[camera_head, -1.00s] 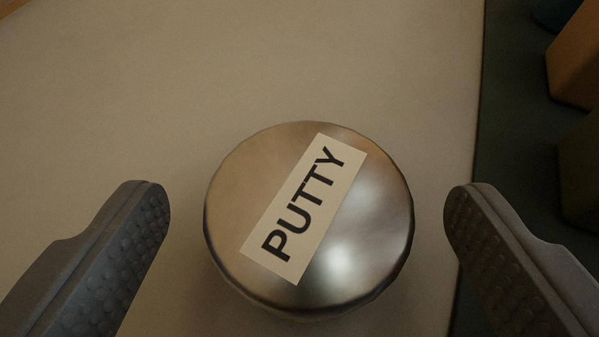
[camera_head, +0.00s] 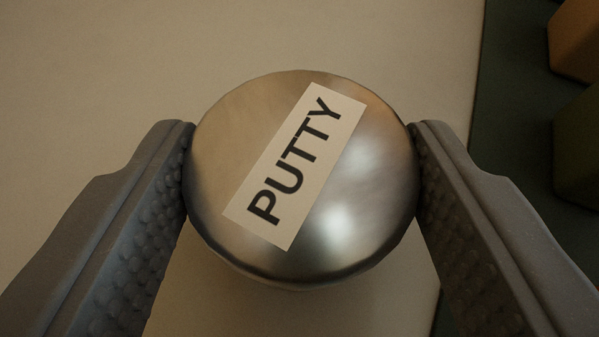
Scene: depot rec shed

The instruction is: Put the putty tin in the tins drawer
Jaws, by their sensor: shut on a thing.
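The putty tin (camera_head: 350,215) is a round, shiny metal tin with a pale label reading PUTTY on its top. It fills the middle of the view, over a pale beige surface. My gripper (camera_head: 303,180) is shut on it, with one grey, studded finger against its left side and the other against its right. The tin's underside is hidden, so I cannot tell whether it touches the surface. The tins drawer is not in view.
The pale surface (camera_head: 90,60) is bare to the left of and beyond the tin. Its right edge meets a dark green area (camera_head: 510,130). An orange-brown block (camera_head: 578,42) and a dark olive block (camera_head: 578,150) stand there at the right.

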